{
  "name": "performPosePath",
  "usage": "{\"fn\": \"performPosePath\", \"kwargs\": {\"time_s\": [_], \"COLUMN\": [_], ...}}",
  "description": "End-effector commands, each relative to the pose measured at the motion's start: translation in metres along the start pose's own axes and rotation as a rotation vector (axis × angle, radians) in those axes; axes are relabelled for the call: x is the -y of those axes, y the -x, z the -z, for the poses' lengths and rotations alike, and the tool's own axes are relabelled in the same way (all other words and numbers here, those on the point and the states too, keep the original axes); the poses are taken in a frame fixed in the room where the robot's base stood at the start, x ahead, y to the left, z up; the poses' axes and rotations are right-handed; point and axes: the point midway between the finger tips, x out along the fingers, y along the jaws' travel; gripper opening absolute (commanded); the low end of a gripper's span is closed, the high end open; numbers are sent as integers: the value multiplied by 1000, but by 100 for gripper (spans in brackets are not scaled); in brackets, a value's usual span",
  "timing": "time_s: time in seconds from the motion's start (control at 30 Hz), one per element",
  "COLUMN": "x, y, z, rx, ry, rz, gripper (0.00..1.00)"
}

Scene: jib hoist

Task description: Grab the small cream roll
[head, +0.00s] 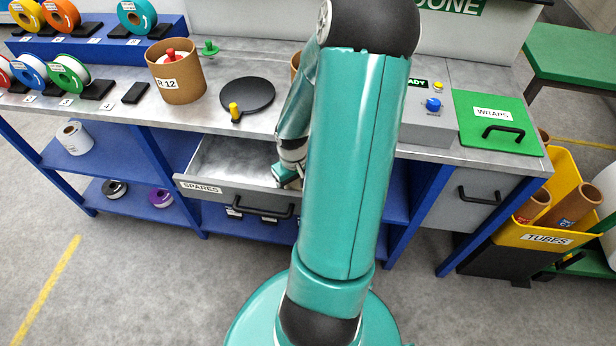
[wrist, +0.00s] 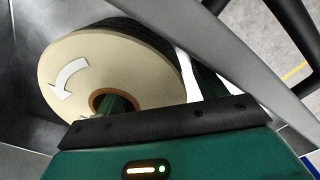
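The cream roll (wrist: 140,62) lies in the open spares drawer (head: 222,160). In the wrist view its pale flat face, with a white curved arrow and a brown core, fills the upper left. My gripper (wrist: 155,92) is close over it and open. One dark green finger shows at the core hole, the other outside the roll's right edge, with a thin bright gap beside the roll. How deep the fingertips reach is hidden. In the head view my gripper (head: 285,174) is inside the drawer, and my arm hides the roll.
The drawer's front wall and black handle (head: 265,208) are on the near side. Above, the bench holds a brown tub (head: 178,86), a black turntable (head: 250,94) and a green wraps lid (head: 497,135). A yellow tubes bin (head: 540,228) stands at the right.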

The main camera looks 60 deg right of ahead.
Motion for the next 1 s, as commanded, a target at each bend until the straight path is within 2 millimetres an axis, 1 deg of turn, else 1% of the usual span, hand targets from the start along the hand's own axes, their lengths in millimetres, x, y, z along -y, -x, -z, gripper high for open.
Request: {"fn": "performPosePath", "kwargs": {"time_s": [0.03, 0.33, 0.67, 1.0], "x": [0, 0, 0, 6], "y": [0, 0, 1, 5], "z": [0, 0, 1, 6], "rx": [0, 0, -1, 0], "ry": [0, 0, 0, 3], "rz": [0, 0, -1, -1], "gripper": [61, 2, 2, 2]}}
